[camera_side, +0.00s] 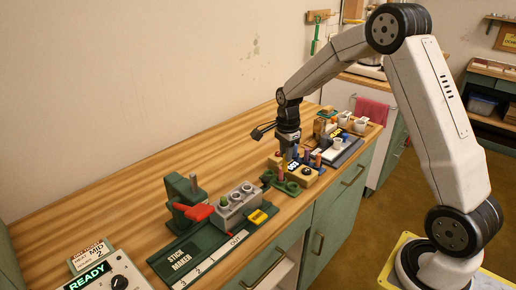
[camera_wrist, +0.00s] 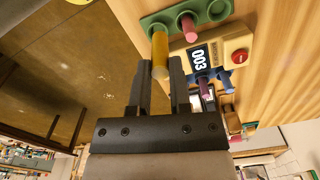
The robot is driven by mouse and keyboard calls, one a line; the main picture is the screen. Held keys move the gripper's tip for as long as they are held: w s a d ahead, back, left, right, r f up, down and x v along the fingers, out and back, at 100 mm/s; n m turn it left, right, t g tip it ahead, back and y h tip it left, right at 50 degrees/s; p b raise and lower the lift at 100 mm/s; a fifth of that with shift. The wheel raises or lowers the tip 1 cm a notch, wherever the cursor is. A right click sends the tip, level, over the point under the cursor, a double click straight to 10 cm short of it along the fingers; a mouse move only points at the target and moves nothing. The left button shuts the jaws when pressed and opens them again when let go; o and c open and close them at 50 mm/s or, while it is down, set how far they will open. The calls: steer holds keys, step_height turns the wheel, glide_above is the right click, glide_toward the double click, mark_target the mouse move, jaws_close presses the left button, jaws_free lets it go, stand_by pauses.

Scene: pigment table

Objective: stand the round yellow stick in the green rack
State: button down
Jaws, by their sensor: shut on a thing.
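The round yellow stick (camera_wrist: 160,52) is between the two fingertips of my gripper (camera_wrist: 160,72) in the wrist view, and the gripper is shut on it. The stick's far end meets the left hole of the green rack (camera_wrist: 172,14) in the picture; I cannot tell how deep it sits in the hole. A pink stick (camera_wrist: 188,28) stands in the middle hole, and the right hole looks empty. In the side view my gripper (camera_side: 287,153) points down just behind the green rack (camera_side: 289,188); the yellow stick is not clearly visible there.
A cream device with a 003 display (camera_wrist: 199,58) and a red button stands close beside the rack, with dark sticks near it. The green stick maker (camera_side: 185,240) and grey block (camera_side: 240,205) are to the left in the side view. The back-left tabletop is clear.

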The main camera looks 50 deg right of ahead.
steer(key=d, duration=0.1)
steer(key=s+d+f, duration=0.1)
steer(key=d, duration=0.1)
steer(key=shift+s+f, duration=0.2)
steer(key=shift+s, duration=0.1)
steer(key=shift+f, duration=0.2)
steer(key=shift+f, duration=1.9)
steer(key=shift+f, duration=1)
stand_by(0.6)
stand_by(0.5)
steer(key=shift+c, duration=2.4)
jaws_free()
steer(key=shift+r, duration=0.15)
step_height(320, 180, up, 8)
